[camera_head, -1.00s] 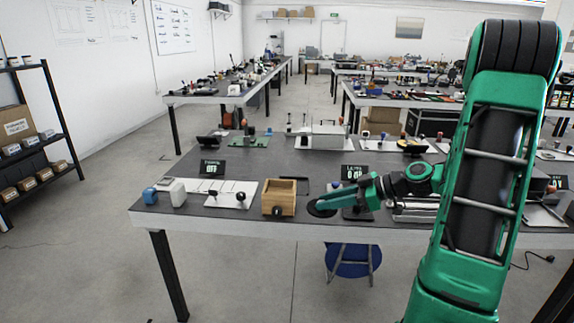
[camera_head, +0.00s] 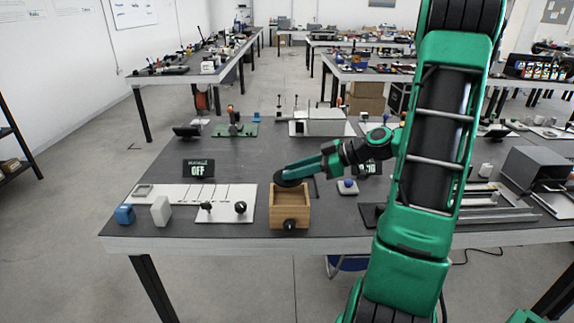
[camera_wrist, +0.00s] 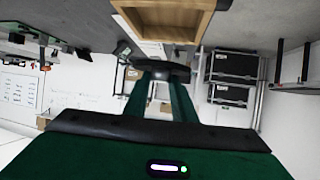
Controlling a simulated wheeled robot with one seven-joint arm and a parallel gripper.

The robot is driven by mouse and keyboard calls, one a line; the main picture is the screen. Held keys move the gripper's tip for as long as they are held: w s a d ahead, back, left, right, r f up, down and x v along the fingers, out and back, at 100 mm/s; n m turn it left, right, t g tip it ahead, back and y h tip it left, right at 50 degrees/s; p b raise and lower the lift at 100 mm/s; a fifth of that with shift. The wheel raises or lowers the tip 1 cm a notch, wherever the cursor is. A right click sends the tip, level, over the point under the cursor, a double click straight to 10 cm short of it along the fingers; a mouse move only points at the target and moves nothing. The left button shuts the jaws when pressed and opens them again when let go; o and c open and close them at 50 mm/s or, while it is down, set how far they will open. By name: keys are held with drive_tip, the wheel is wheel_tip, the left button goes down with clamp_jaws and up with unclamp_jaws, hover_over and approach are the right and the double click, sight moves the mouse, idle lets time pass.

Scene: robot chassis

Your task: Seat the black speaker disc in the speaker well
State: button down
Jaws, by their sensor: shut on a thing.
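The black speaker disc (camera_head: 287,180) is held at the tips of my gripper (camera_head: 296,174), above the rear edge of an open wooden box (camera_head: 290,218) with a black knob on its front. In the wrist view, my gripper (camera_wrist: 165,75) is shut on the dark disc (camera_wrist: 163,68), seen edge-on between the two green fingers. The wooden box (camera_wrist: 203,22) shows beyond it, and the disc looks apart from it. I cannot make out which part is the speaker well.
A white panel with knobs (camera_head: 228,206) lies left of the box. A blue block (camera_head: 124,214) and a pale block (camera_head: 160,210) stand further left. A display reading OFF (camera_head: 198,168) stands behind. A blue-topped button (camera_head: 347,187) sits right of the box.

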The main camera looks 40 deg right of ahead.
sight(295, 202)
drive_tip(key=shift+w+d, duration=0.15)
idle(0.4)
drive_tip(key=shift+f, duration=4.2)
drive_tip(key=shift+f, duration=0.25)
drive_tip(key=c, duration=1.4)
unclamp_jaws()
drive_tip(key=shift+d, duration=0.15)
